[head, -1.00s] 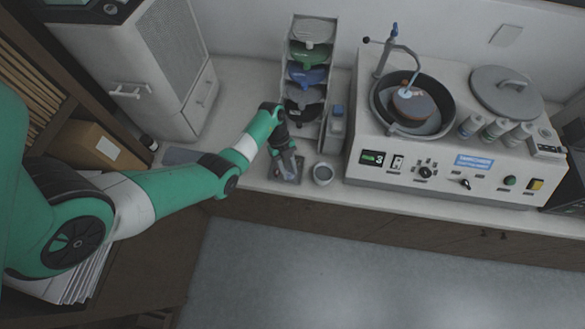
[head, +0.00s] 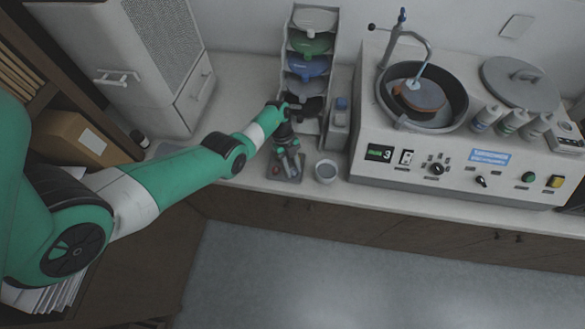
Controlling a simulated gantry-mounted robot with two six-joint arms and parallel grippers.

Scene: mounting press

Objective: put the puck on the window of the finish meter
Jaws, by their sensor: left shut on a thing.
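My left gripper (head: 289,157) reaches in from the left and points down over a small dark flat unit (head: 284,174) with a red spot on the counter. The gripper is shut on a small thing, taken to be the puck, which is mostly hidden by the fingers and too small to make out. The flat unit may be the finish meter; its window cannot be told apart at this size. Whether the held thing touches the unit cannot be told. My right gripper is not in view.
A small round cup (head: 326,171) stands just right of the flat unit. A grey box with a blue top (head: 338,128) and a bin rack (head: 309,60) stand behind. The large press (head: 450,150) with a round bowl fills the right. A white cabinet (head: 150,70) stands left.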

